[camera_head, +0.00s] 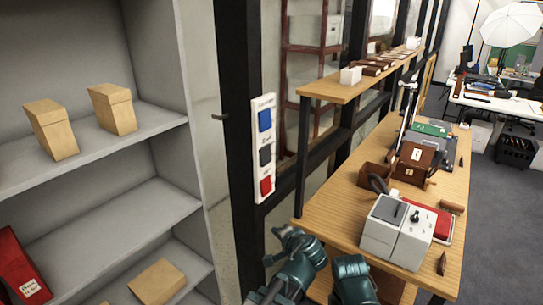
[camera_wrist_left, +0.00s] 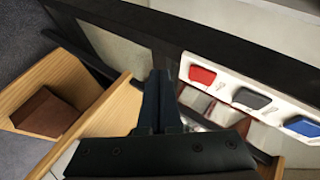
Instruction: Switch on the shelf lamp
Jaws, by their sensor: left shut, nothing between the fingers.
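A white upright switch panel (camera_head: 254,150) is on the dark post between the shelving and the wooden table. It carries a blue switch (camera_head: 265,120) at the top, a black switch (camera_head: 266,155) in the middle and a red switch (camera_head: 266,186) at the bottom. The small labels are hard to read. In the left wrist view, the red switch (camera_wrist_left: 202,75) is nearest my left gripper (camera_wrist_left: 163,72), whose fingers are shut and empty beside the panel's red end. Contact cannot be told. In the head view, my left arm's teal end is below the panel. I cannot identify the shelf lamp.
Grey shelving (camera_head: 198,120) with tan boxes (camera_head: 113,108) stands left. The wooden table (camera_head: 330,210) at right holds a grey-white device (camera_head: 398,232) and brown boxes. A raised wooden shelf (camera_head: 340,88) runs above it. Grey floor is clear at far right.

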